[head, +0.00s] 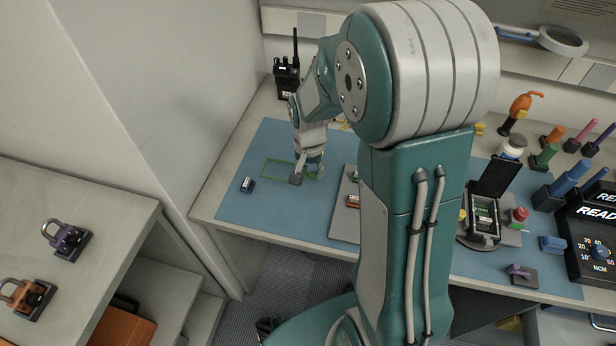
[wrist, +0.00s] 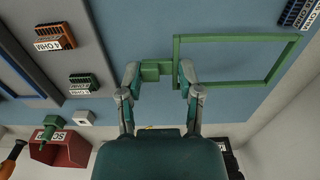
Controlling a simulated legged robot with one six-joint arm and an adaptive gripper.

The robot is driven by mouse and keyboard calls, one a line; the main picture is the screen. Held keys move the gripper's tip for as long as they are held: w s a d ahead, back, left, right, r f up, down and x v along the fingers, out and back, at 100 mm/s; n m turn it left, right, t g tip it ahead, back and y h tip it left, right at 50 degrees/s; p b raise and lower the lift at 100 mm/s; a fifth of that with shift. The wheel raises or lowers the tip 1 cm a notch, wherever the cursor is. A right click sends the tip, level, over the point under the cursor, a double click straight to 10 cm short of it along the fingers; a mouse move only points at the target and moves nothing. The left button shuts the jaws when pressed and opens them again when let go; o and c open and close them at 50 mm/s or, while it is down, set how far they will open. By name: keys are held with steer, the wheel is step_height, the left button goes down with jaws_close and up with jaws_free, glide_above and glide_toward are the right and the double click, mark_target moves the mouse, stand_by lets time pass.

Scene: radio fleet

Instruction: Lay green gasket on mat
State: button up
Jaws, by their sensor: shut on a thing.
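The green gasket (wrist: 240,38) is a thin rectangular frame with a blocky green tab on one side. In the wrist view my gripper (wrist: 158,72) is shut on that tab, with the frame reaching out to the right. In the head view the gasket (head: 279,161) shows as a green outline over the left part of the blue mat (head: 250,210). My gripper (head: 308,176) is at its right end, low over the mat. The gasket looks flat and level with the mat; I cannot tell whether it touches it. My arm hides the middle of the mat.
A small dark blue part (head: 247,185) lies on the mat left of my gripper. A grey tray (head: 344,222) with small parts is to the right. A black radio (head: 287,77) stands behind the mat. The mat's front left is clear.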

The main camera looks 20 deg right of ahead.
mark_target(308, 187)
steer(key=shift+w+f, duration=0.4)
steer(key=shift+f, duration=0.1)
steer(key=shift+w+f, duration=0.15)
steer(key=shift+f, duration=1.55)
steer(key=shift+f, duration=0.6)
steer(key=o, duration=0.7)
steer(key=shift+o, duration=0.2)
step_height(308, 187, up, 13)
steer(key=s+a+r+n+t, duration=0.2)
steer(key=s+r, duration=0.4)
steer(key=s, duration=0.3)
steer(key=s+a+r+n+t, duration=0.1)
steer(key=s+r+n+t, duration=0.2)
steer(key=s+r+n, duration=0.2)
steer(key=s+r, duration=0.2)
steer(key=s, duration=0.1)
steer(key=shift+s+a+t, duration=0.3)
steer(key=shift+s+a, duration=0.05)
